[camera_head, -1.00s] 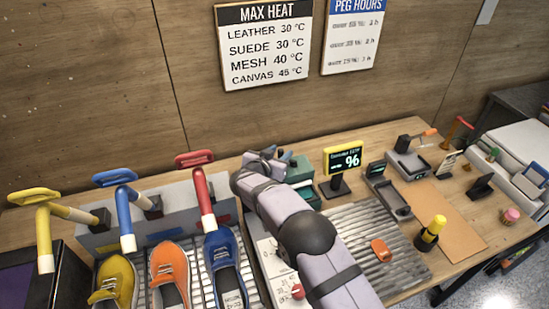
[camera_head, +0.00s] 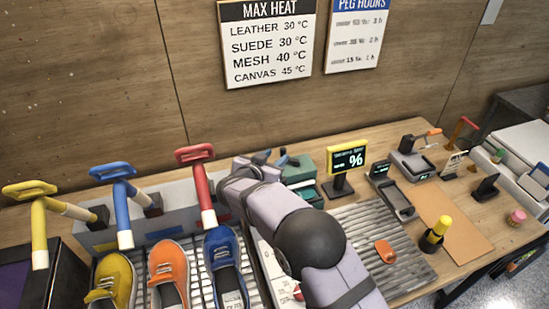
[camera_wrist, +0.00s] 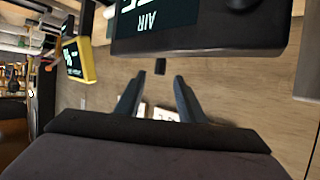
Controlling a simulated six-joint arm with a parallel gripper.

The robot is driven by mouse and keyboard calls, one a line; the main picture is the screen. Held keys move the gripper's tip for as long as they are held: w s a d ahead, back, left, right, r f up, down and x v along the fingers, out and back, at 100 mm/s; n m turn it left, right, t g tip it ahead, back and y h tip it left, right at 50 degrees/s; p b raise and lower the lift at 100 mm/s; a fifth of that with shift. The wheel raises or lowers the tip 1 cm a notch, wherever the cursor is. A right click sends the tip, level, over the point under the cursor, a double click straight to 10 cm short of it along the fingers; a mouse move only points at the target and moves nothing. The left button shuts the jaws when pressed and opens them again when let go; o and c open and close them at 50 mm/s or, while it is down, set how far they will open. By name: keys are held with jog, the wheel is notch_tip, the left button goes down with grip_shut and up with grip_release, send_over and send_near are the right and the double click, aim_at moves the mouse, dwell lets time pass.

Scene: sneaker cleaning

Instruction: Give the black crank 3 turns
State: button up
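My gripper (camera_head: 272,157) is at the back of the bench, left of the green box. In the wrist view my gripper (camera_wrist: 158,80) has its two dark fingers spread apart, with nothing seen held between them. A small black piece (camera_wrist: 160,66) shows just beyond the fingertips, beneath a dark box with an upside-down "AIR" display (camera_wrist: 150,14). I cannot tell whether this piece is part of the black crank. No crank can be made out clearly in the head view, where my arm covers part of the bench.
A yellow-framed display (camera_head: 347,157) stands right of the green box (camera_head: 298,170). Red (camera_head: 197,175), blue (camera_head: 122,200) and yellow (camera_head: 38,225) handles rise at the left, near the yellow, orange and blue sneakers. An orange item (camera_head: 385,251) lies on the ribbed mat (camera_head: 365,225).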

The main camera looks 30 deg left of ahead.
jog(key=w+d+r+n+g+y, duration=0.15)
jog(key=w+d+r+y, duration=0.4)
jog(key=w, duration=0.55)
jog(key=n+g+y+b, duration=0.4)
jog(key=n+b, duration=0.4)
jog(key=b, duration=0.4)
send_near(284, 150)
jog(key=w, duration=0.1)
jog(key=w+a+f, duration=0.1)
jog(key=w+a, duration=0.1)
jog(key=shift+w+f, duration=0.25)
jog(key=shift+f, duration=0.05)
jog(key=shift+s+a+n+g+y+b, duration=0.1)
jog(key=shift+s+n+g+y+b, duration=0.25)
jog(key=shift+s+n+y+b, duration=0.25)
jog(key=shift+p+x, duration=1.85)
jog(key=shift+x, duration=0.85)
jog(key=shift+p+x, duration=0.5)
jog(key=shift+x, duration=0.4)
jog(key=shift+w+f, duration=0.1)
